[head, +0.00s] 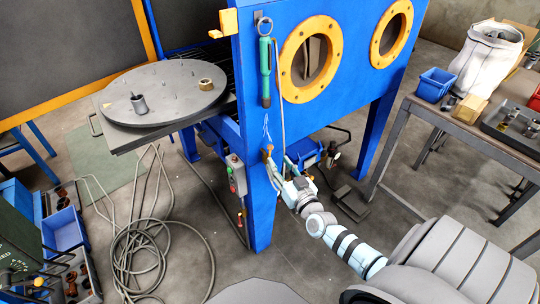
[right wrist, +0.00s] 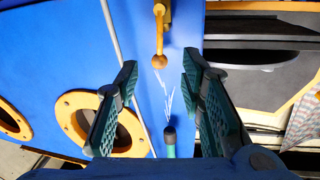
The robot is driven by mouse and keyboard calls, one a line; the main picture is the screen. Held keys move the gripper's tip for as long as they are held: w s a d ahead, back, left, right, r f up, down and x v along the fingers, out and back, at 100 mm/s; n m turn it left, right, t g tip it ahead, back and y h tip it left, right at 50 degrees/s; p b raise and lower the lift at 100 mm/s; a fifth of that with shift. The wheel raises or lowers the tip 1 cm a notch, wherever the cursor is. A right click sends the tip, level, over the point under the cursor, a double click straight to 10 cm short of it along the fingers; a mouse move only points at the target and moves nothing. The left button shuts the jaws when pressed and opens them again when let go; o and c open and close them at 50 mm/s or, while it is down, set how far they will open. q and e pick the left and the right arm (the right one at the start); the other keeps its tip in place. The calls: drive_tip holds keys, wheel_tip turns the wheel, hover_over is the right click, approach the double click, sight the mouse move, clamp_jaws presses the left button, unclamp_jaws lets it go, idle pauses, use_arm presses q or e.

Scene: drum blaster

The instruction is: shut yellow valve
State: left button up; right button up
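The yellow valve (head: 268,150) is a small yellow-orange handle with a round knob, low on the front of the blue cabinet (head: 262,225). In the right wrist view the valve (right wrist: 160,55) points toward the space between my fingers, its upper part cut by the top edge. My right gripper (head: 280,165) is close to the valve in the head view. In the right wrist view the gripper (right wrist: 159,75) is open and empty, one finger on each side of the knob's line. Neither finger visibly touches the valve. My left gripper is not in view.
A green blasting tool (head: 265,72) hangs above the valve. A control box (head: 237,174) is left of it. Yellow-rimmed ports (head: 311,62) are above right. A round turntable (head: 163,92) stands left, coiled hoses (head: 140,250) lie on the floor, and a cluttered workbench (head: 470,135) is right.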

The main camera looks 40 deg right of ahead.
sight(270, 151)
drive_tip(key=b+x, duration=0.1)
drive_tip(key=x, duration=0.1)
drive_tip(key=b+x, duration=0.1)
drive_tip(key=x, duration=0.4)
drive_tip(key=shift+f+b, duration=0.25)
drive_tip(key=shift+b, duration=0.15)
drive_tip(key=shift+w+r, duration=0.1)
drive_tip(key=shift+w, duration=0.2)
clamp_jaws()
